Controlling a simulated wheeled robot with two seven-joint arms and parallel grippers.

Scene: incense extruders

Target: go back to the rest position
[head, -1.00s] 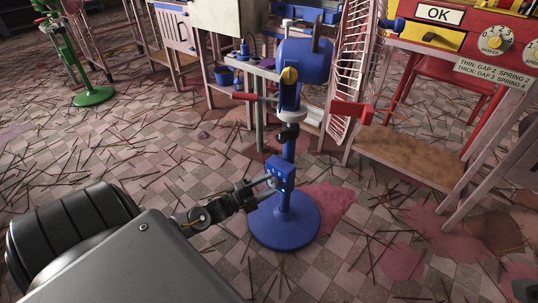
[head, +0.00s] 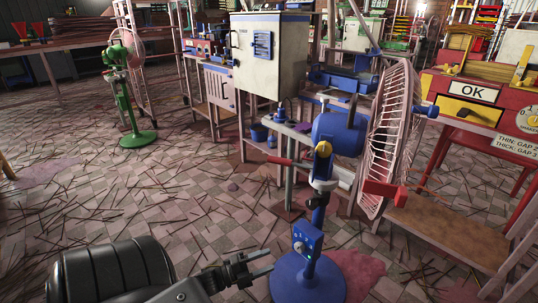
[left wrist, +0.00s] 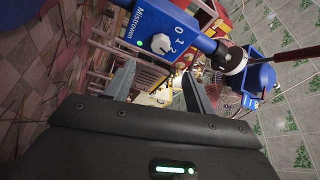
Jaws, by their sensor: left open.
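My left gripper (head: 259,266) is open and empty, at the lower middle of the head view, left of the blue fan's control box (head: 307,240) and apart from it. The blue pedestal fan (head: 338,133) stands upright on a round blue base (head: 308,281), its wire cage facing right. In the left wrist view the open fingers (left wrist: 155,85) have nothing between them, and the blue control box (left wrist: 158,38) with a white knob, a green light and "Mistrown" lettering lies just beyond them. My right gripper is not in view.
A red machine (head: 480,100) marked OK stands at the right, a white cabinet (head: 270,55) with shelving behind the fan. A green fan (head: 127,85) stands at the back left.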

